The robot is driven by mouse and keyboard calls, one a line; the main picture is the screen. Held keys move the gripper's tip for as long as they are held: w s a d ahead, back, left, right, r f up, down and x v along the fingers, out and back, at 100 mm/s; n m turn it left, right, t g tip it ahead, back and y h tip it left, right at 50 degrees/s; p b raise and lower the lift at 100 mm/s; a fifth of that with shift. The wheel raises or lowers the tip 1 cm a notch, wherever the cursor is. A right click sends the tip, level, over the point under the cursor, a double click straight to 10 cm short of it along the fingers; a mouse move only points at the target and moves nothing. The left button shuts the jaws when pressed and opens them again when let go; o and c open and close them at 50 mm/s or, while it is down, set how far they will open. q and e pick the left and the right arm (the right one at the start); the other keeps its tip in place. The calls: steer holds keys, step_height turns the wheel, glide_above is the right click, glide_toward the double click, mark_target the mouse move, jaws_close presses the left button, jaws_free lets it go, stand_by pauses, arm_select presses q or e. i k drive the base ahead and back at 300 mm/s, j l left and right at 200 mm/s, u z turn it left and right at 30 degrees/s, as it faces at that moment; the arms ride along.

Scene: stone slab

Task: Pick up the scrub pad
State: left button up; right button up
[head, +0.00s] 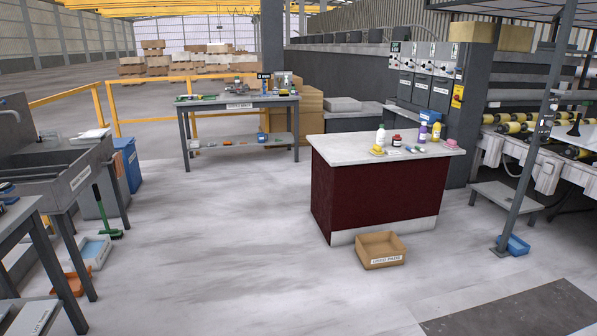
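The stone slab (345,147) is a pale grey top on a dark red counter right of centre. Several small items stand and lie on it. A yellow block-like item (377,151) lies near its front left edge, and a small green-grey item (411,149) lies near the middle. A pink item (452,143) lies at the right end. I cannot tell for sure which of these is the scrub pad; they are too small. Neither of my grippers is in view.
Bottles, including a white one (381,135) and a purple one (423,132), stand on the slab. An open cardboard box (380,250) sits on the floor before the counter. A workbench (238,102) stands behind, a sink (60,175) at left. The middle floor is clear.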

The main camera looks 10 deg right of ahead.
mark_target(450, 144)
steer(key=i+l+z, duration=0.15)
steer(key=i+z, duration=0.3)
steer(key=i, duration=0.15)
steer(key=i+z, duration=0.45)
steer(key=i, duration=0.15)
steer(key=i+j+z, duration=0.25)
steer(key=i+z, duration=0.15)
steer(key=i, duration=0.15)
steer(key=i+l+z, duration=0.1)
steer(key=i+z, duration=0.2)
steer(key=i, duration=0.75)
steer(key=i+j+z, duration=0.1)
steer(key=i+z, duration=0.15)
steer(key=i, duration=0.8)
steer(key=i+l+u, duration=0.2)
steer(key=i+u, duration=0.25)
steer(key=i, duration=0.15)
steer(key=i+l+u, duration=0.45)
steer(key=i, duration=0.1)
